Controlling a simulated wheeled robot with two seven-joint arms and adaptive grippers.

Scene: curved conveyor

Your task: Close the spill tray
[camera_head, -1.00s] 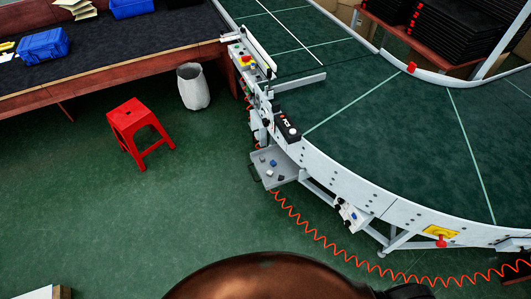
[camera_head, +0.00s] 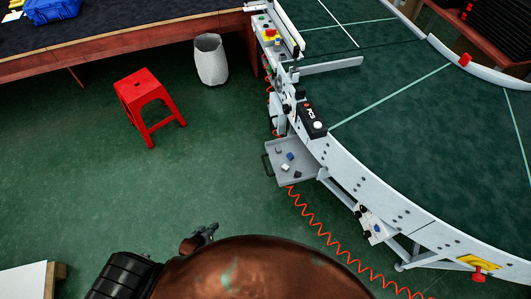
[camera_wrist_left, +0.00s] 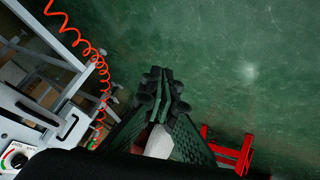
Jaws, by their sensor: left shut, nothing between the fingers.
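The spill tray (camera_head: 300,176) is a shallow grey tray sticking out from under the inner side of the conveyor, with a dark handle at its left end. Several small blue, grey and dark pieces lie in it. My left gripper (camera_head: 209,231) is low in the head view, left of and nearer than the tray, and apart from it. In the left wrist view my left gripper (camera_wrist_left: 166,82) has its dark fingertips together over green floor, with nothing held. I cannot make out the tray there. My right gripper is not in view.
The curved conveyor (camera_head: 400,115) fills the right side, with an orange coiled hose (camera_head: 315,220) hanging below it. A red stool (camera_head: 145,95) and a pale bin (camera_head: 210,62) stand on the floor near the bench (camera_head: 150,48). The floor left of the tray is clear.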

